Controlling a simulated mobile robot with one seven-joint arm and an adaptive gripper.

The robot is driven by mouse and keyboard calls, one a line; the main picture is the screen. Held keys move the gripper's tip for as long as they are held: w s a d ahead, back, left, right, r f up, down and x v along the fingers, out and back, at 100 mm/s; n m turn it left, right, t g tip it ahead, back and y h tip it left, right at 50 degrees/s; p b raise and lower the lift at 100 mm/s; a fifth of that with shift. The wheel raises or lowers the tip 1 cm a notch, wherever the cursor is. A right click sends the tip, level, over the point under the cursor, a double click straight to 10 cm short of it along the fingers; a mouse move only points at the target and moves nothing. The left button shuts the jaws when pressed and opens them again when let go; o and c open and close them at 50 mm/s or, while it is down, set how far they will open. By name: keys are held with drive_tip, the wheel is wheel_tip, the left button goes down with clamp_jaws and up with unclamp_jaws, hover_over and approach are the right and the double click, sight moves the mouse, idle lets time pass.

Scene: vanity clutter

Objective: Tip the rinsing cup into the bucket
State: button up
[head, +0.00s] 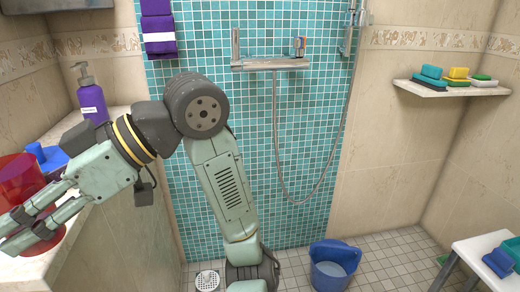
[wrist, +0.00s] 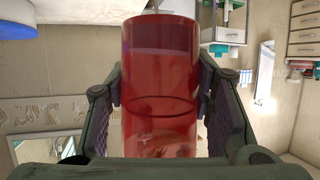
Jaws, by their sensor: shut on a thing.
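The rinsing cup (head: 17,180) is red and see-through, at the left edge of the head view by the counter. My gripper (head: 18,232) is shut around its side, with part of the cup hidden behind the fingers. The cup looks about upright; I cannot tell whether its base touches the counter. In the wrist view the cup (wrist: 160,75) stands between the two fingers of my gripper (wrist: 160,105), and a dark curved line crosses its wall. The blue bucket (head: 333,268) stands on the tiled floor at lower middle right, its open top facing up.
A purple pump bottle (head: 91,98) and a blue object (head: 46,157) stand on the counter (head: 118,122) near my arm. A white stool (head: 480,250) with blue items is at lower right. A wall shelf (head: 450,88) holds sponges. A shower hose (head: 279,150) hangs behind.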

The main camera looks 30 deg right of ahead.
drive_tip(key=w+d+f+m+t+h+b, duration=0.35)
drive_tip(key=w+d+m+t+b, duration=0.35)
drive_tip(key=w+d, duration=1.25)
drive_tip(key=w+d+f+m+t+h+b, duration=0.2)
drive_tip(key=w+d+f+m, duration=0.15)
drive_tip(key=d+f, duration=0.35)
drive_tip(key=w+d+f+m+t+h+b, duration=0.1)
drive_tip(key=w+d+f+m+h+b, duration=0.2)
drive_tip(key=d, duration=0.7)
drive_tip(key=w+d+f+m+t+h+b, duration=0.1)
drive_tip(key=w+d+f+t+h+b, duration=0.1)
drive_tip(key=w+d+f, duration=0.45)
drive_tip(key=s+d+f+m+h+b, duration=0.3)
drive_tip(key=d+f+h, duration=0.1)
drive_tip(key=d+f, duration=0.8)
drive_tip(key=s+d+f+m+h+b, duration=0.2)
drive_tip(key=d+f+m+h+b, duration=0.15)
drive_tip(key=d+f, duration=0.9)
drive_tip(key=s+d+f+m+g+h+b, duration=0.1)
drive_tip(key=s+d+f+m+h+b, duration=0.1)
drive_tip(key=s+d+f, duration=0.6)
drive_tip(key=s+d+f+m+g+h+b, duration=0.2)
drive_tip(key=s+d+f, duration=0.5)
drive_tip(key=f, duration=0.7)
drive_tip(key=shift+s+d+f+m+h, duration=0.3)
drive_tip(key=shift+s+d+f+m, duration=0.15)
drive_tip(key=shift+d, duration=0.75)
